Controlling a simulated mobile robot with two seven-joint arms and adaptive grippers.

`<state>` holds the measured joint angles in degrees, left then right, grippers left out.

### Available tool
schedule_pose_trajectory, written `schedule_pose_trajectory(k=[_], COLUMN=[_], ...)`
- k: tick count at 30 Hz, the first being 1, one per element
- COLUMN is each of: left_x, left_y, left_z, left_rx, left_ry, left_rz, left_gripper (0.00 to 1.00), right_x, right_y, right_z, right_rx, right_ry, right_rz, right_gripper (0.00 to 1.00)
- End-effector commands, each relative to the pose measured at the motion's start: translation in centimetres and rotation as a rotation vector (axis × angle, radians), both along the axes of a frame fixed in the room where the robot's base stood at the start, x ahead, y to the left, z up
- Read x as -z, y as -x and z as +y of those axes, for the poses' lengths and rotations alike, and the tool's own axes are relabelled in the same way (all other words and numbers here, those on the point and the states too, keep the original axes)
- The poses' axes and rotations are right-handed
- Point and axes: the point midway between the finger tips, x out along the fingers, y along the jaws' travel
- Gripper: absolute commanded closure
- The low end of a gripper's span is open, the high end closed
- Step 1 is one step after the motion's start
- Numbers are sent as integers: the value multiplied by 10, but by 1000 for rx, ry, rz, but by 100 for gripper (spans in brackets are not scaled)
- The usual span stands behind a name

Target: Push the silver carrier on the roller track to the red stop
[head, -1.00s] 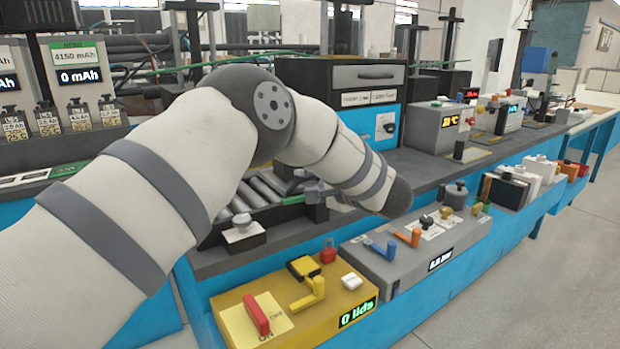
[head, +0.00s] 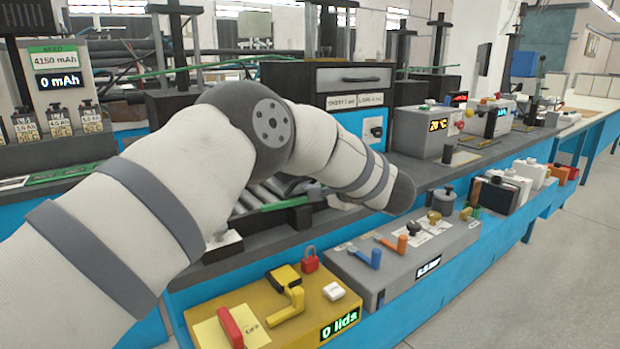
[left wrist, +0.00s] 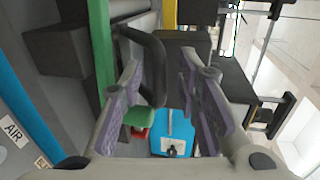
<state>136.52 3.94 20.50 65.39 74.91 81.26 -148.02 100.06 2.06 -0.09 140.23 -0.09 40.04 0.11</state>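The roller track (head: 262,196) lies on the bench behind my left arm, with several silver rollers showing. A green strip (head: 284,204) lies along it; a green bar also shows in the left wrist view (left wrist: 101,50). My left gripper (left wrist: 158,58) is open, its purple-padded fingers apart. A dark curved bar or hose (left wrist: 156,65) shows between them; I cannot tell whether it touches them. In the head view the gripper is mostly hidden behind my forearm. I cannot make out the silver carrier. A small red patch (left wrist: 139,132) beside a green piece may be the stop; I cannot be sure.
In front stand a yellow box (head: 305,328) with levers and a grey box (head: 400,266) with handles. A black drawer unit (head: 350,78) stands behind the track. Gauges and instruments (head: 432,130) line the bench to the right. The floor at right is clear.

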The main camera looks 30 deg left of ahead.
Motion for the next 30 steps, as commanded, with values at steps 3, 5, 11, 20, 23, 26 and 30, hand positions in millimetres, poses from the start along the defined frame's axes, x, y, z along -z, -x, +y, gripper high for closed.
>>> schedule_pose_trajectory(k=[3,5,11,20,23,26,30], left_x=[0,-2,-14,-25,-26,-26,-26], left_y=[1,3,23,44,45,45,45], left_z=[-2,-9,-56,-105,-109,-109,-109], left_rx=[-1,1,4,1,1,1,1], left_ry=[0,0,-1,-1,0,0,0], left_rz=[1,1,0,-1,0,0,0], left_gripper=[70,70,70,70,70,70,70], right_x=[0,0,0,0,0,0,0], right_y=[0,0,0,0,0,0,0], right_z=[0,0,0,0,0,0,0], right_rx=[0,0,0,0,0,0,0], right_ry=[0,0,0,0,0,0,0], right_rz=[0,0,0,0,0,0,0], right_gripper=[60,60,60,60,60,60,60])
